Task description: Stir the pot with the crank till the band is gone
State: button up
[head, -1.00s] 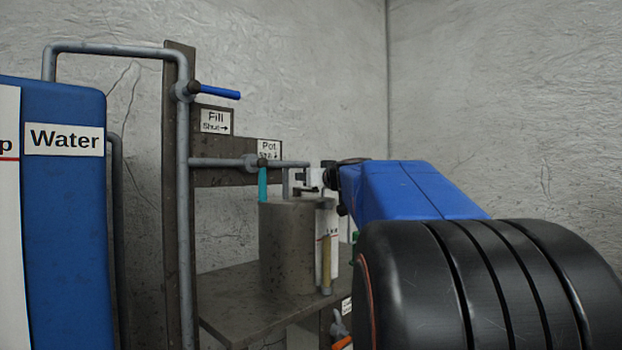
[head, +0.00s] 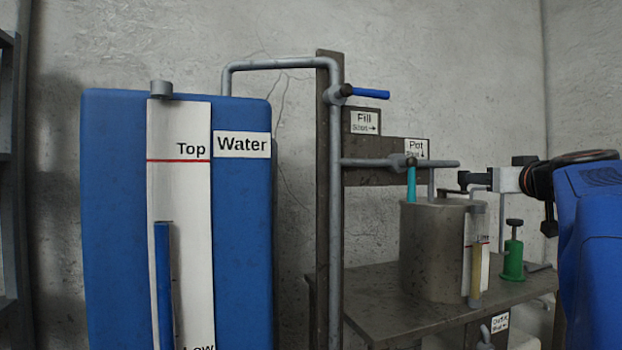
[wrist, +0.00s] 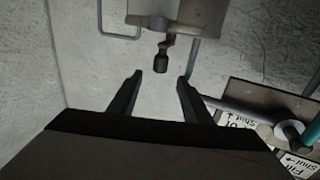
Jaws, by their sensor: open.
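The pot (head: 428,255) is a grey drum standing on a brown bench, with a lid. A dark crank (head: 452,191) shows low on top of it. In the wrist view a crank arm with a black grip (wrist: 160,60) lies ahead, between and just beyond the fingertips. My gripper (head: 466,180) is level with the pot's top at its right side. Its two dark fingers are apart and empty in the wrist view (wrist: 160,78). A tan-filled sight tube (head: 476,270) runs down the pot's right side, before a white plate with a red line. No separate band is distinguishable in it.
A blue Water tank (head: 240,220) stands at left. Grey pipes run to a board with a blue Fill lever (head: 370,94) and a teal Pot lever (head: 411,185). A green bottle-like object (head: 513,260) stands on the bench (head: 375,308) right of the pot.

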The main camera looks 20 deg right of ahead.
jog(key=shift+v, duration=1.2)
jog(key=shift+c, duration=0.7)
jog(key=shift+w+d, duration=0.1)
jog(key=c, duration=0.6)
jog(key=shift+w+d+r+y, duration=0.15)
jog(key=shift+w+d+y, duration=0.05)
jog(key=shift+d+y, duration=0.1)
grip_shut()
jog(key=w+d+r+m+y, duration=0.2)
jog(key=w+d+m+y, duration=0.2)
jog(key=d+y, duration=0.3)
jog(key=s+d+f+m+g+y, duration=0.15)
jog(key=s+d+m+y, duration=0.25)
jog(key=d+y, duration=0.45)
jog(key=w+a+h, duration=0.1)
jog(key=w+a, duration=0.6)
jog(key=w, duration=0.2)
jog(key=shift+w+a, duration=0.25)
jog(key=shift+a, duration=0.1)
